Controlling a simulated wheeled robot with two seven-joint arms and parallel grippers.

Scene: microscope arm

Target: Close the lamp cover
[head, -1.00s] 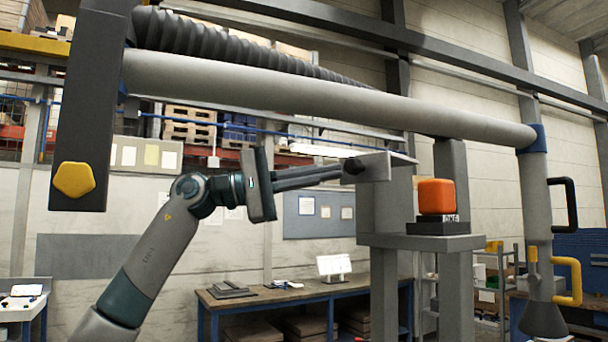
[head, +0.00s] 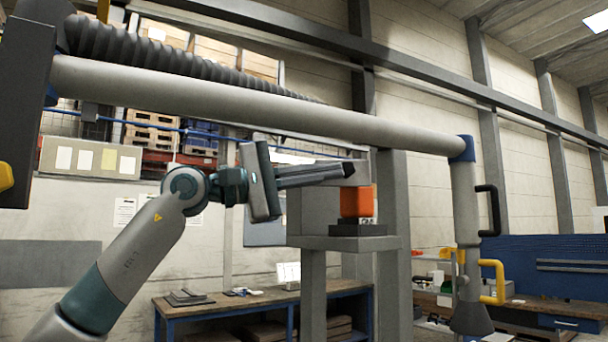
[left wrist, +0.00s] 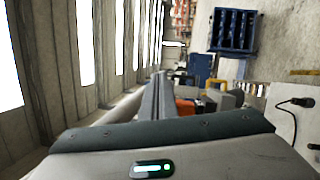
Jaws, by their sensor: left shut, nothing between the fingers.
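My left gripper (head: 341,171) is shut, its fingers pointing right, with nothing visible held between them. Its tips overlap a small grey plate (head: 358,174) just above an orange block (head: 357,202); I cannot tell whether they touch it. The plate appears to be the lamp cover and hides the block's top. The block sits on a dark base (head: 358,229) on a grey ledge (head: 330,243). In the left wrist view, the fingers (left wrist: 156,90) run side by side, and the orange block (left wrist: 185,106) shows partly behind them. My right gripper is out of view.
A thick grey tube (head: 250,103) with a ribbed hose (head: 190,58) crosses above my left arm. It joins an upright tube (head: 466,205) with black and yellow handles at the right. A grey pillar (head: 391,200) stands right behind the block. A workbench (head: 265,300) stands behind, below.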

